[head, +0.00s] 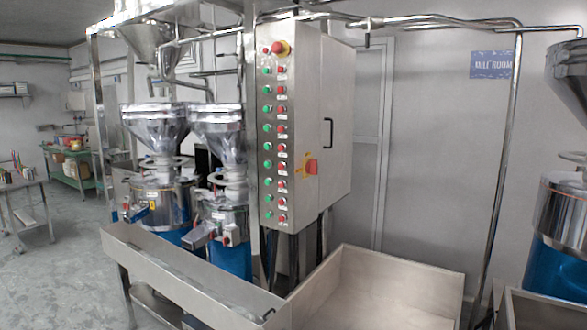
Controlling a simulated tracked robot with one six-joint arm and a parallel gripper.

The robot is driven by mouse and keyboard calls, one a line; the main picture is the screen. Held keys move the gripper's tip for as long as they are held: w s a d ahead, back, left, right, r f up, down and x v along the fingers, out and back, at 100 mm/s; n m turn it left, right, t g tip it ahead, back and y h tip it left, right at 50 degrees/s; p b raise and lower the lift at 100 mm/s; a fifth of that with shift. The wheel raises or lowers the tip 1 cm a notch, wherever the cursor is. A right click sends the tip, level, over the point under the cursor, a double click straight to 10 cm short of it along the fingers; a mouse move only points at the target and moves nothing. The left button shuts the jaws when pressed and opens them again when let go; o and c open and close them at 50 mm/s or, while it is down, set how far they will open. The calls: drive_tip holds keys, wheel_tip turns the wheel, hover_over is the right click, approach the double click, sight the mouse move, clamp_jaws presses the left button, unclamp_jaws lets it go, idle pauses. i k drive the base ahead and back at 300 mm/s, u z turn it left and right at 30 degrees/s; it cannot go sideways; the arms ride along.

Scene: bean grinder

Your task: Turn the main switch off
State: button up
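The main switch appears to be the red rotary handle (312,167) on a yellow plate, on the side of the grey steel control cabinet (325,100). Its handle is small, and I cannot tell which position it is turned to. Rows of green and red push buttons (267,115) run down the cabinet's narrow front face. A red mushroom button (281,47) with a yellow base sits at the top of that face. My gripper is not in view.
A long steel trough (185,280) and an open bin (380,295) stand in front of and below the cabinet. Grinders with steel hoppers (155,120) are at the left. A pipe (503,150) and another machine (562,225) stand at the right. Open floor lies at the far left.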

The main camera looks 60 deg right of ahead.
sight(312, 166)
drive_tip(key=u, duration=0.85)
drive_tip(key=k, duration=0.55)
drive_tip(key=z, duration=1.7)
drive_tip(key=i, duration=1)
drive_tip(key=z, duration=0.05)
